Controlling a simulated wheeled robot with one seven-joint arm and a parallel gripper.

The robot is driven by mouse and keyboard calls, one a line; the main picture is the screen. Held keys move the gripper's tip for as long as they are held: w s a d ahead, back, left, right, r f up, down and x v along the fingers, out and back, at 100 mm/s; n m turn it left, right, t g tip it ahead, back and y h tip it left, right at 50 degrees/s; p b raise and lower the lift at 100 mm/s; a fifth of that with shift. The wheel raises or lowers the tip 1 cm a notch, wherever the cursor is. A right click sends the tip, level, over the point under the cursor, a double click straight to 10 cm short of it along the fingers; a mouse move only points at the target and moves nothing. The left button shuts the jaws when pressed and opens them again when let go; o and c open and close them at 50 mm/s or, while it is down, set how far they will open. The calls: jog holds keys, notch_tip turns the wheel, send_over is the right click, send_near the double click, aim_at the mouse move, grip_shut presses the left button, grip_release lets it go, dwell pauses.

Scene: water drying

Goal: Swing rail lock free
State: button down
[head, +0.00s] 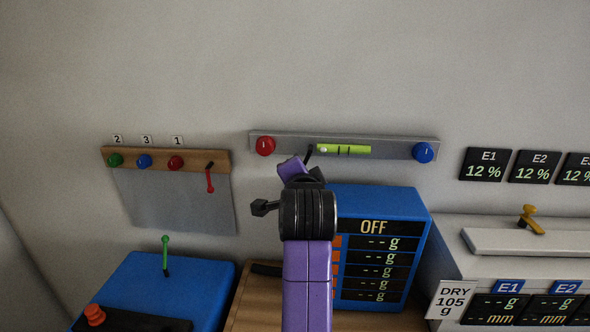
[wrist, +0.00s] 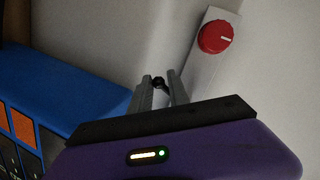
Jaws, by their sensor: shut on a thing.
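A grey rail (head: 394,147) is fixed along the wall, with a red knob (head: 265,145) at its left end and a blue knob (head: 423,152) at its right. My gripper (wrist: 160,84) is shut on the black lever, whose dark round end (wrist: 158,82) shows between the grey fingers in the wrist view. The red knob (wrist: 220,37) is above right of the fingers in the wrist view.
A blue box (head: 383,196) with an OFF display stands right of my arm. A wooden rail (head: 137,158) with coloured knobs and a red lever (head: 210,178) is at left. A blue block with a green lever (head: 166,254) stands below it. The wall above is clear.

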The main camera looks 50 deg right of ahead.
jog(key=s+n, duration=0.1)
jog(key=d+n+g+h+p, duration=0.1)
jog(key=n, duration=0.1)
jog(key=shift+s+d+f+g, duration=0.25)
jog(key=shift+s+f+g, duration=0.05)
jog(key=shift+s, duration=0.1)
jog(key=shift+s+d+n, duration=0.1)
jog(key=shift+d+n, duration=0.05)
jog(key=shift+n, duration=0.15)
jog(key=c, duration=1.4)
grip_release()
jog(key=shift+r, duration=0.1)
jog(key=shift+o, duration=0.2)
jog(key=b+v, duration=0.1)
jog(key=v, duration=0.7)
